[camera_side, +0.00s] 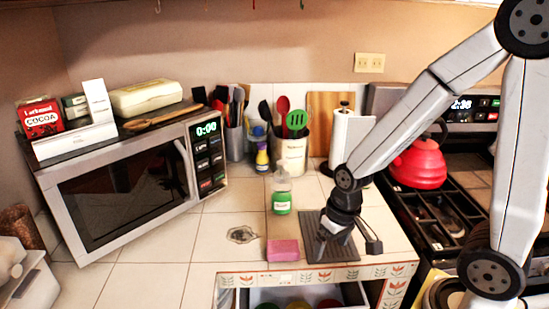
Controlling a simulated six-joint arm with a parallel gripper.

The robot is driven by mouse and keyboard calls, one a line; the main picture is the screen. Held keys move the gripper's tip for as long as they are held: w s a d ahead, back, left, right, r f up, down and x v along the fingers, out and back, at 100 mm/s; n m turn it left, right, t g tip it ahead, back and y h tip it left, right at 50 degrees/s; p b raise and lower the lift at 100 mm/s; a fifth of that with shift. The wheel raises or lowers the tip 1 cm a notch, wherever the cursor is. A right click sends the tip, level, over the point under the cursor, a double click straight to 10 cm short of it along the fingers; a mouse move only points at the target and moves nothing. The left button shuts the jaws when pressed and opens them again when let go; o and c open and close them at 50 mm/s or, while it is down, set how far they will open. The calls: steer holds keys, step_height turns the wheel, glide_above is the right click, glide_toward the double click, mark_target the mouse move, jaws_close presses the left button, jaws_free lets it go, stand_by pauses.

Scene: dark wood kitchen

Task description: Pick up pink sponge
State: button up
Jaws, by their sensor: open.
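The pink sponge (283,250) lies flat on the white tiled counter (190,262), near its front edge. My gripper (345,248) points down over the dark ribbed mat (312,228), just right of the sponge. It is open and apart from the sponge. One finger stands out to the right; the other is partly hidden against the dark mat. I cannot tell whether the fingertips touch the mat.
A soap bottle with green liquid (282,195) stands behind the sponge. A microwave (125,185) fills the left. A paper towel roll (342,135), utensil holders (292,155) and a red kettle (418,165) are behind. An open drawer (300,294) lies below the front edge.

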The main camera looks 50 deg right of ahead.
step_height(320, 180, down, 3)
steer(key=s+m+g+y, duration=0.1)
steer(key=m+g+y, duration=0.1)
steer(key=m, duration=0.3)
steer(key=m+t+y, duration=0.7)
steer(key=m+t, duration=0.3)
steer(key=m, duration=0.9)
glide_toward(285, 246)
steer(key=shift+w+a+f, duration=0.1)
steer(key=shift+w+a, duration=0.05)
steer(key=shift+a, duration=0.45)
steer(key=shift+w+a, duration=0.1)
steer(key=shift+a, duration=0.45)
steer(key=shift+w+d+f, duration=0.1)
steer(key=shift+w+d, duration=0.15)
steer(key=shift+d, duration=0.2)
steer(key=shift+x, duration=1.3)
steer(key=shift+w, duration=0.1)
steer(key=shift+x, duration=2.55)
steer(key=shift+d+f, duration=0.15)
steer(key=shift+c, duration=0.2)
